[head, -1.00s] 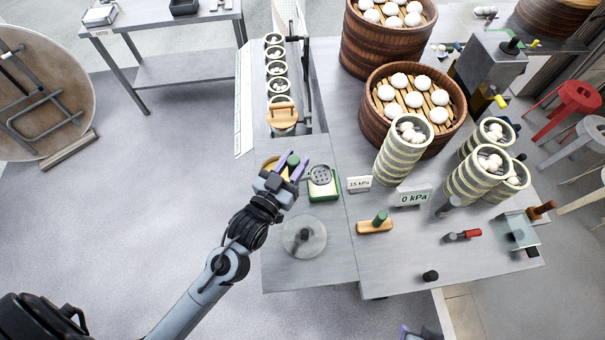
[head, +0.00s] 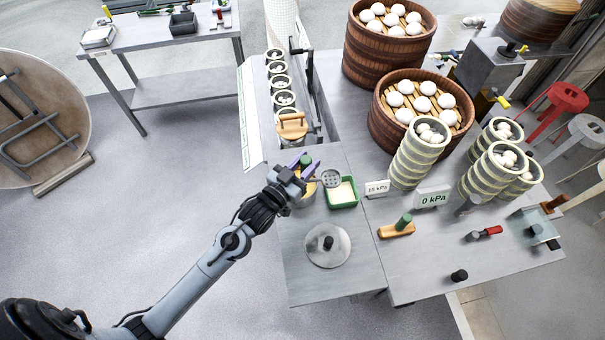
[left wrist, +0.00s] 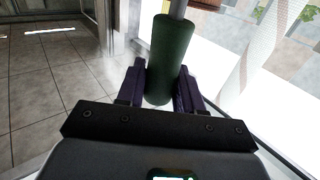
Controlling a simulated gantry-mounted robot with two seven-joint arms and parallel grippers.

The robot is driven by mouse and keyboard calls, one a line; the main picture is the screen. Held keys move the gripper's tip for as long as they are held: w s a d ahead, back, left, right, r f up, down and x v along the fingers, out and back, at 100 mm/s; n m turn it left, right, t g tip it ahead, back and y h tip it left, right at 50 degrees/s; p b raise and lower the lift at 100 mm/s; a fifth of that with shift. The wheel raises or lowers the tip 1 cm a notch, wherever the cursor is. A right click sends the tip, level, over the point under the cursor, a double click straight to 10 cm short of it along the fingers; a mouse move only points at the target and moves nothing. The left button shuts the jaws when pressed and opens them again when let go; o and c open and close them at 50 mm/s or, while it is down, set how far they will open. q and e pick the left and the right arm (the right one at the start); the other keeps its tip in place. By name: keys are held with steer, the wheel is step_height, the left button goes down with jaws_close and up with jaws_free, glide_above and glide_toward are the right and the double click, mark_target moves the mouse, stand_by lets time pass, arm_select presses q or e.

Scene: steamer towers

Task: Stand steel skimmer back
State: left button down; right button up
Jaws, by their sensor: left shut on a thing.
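The steel skimmer shows its round perforated head (head: 331,178) in the head view, at the upper left edge of a green-rimmed tray (head: 355,204) with pale contents. My left gripper (head: 303,162) is shut on the skimmer's green handle. In the left wrist view the dark green handle (left wrist: 172,60) stands between the two purple fingers, with a grey metal rod at its top. A yellowish round container (head: 304,197) is partly hidden below the gripper. I cannot tell whether the skimmer touches the tray. My right gripper is not in view.
A glass-like round lid with a dark knob (head: 328,243) lies in front. A row of small steamers with a wooden-handled lid (head: 292,126) stands behind.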

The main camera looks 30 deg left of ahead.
arm_select(q)
steer(key=w+a+f+b, duration=0.5)
steer(key=w+a+f, duration=0.1)
steer(key=a, duration=0.4)
steer(key=w+a+f+b, duration=0.5)
steer(key=w+a+f, duration=0.1)
steer(key=a, duration=0.4)
steer(key=shift+w+a+f+m+h+b, duration=0.15)
steer(key=shift+f+m+h+b, duration=0.2)
steer(key=shift+f, duration=0.25)
step_height(320, 180, down, 6)
steer(key=b, duration=0.4)
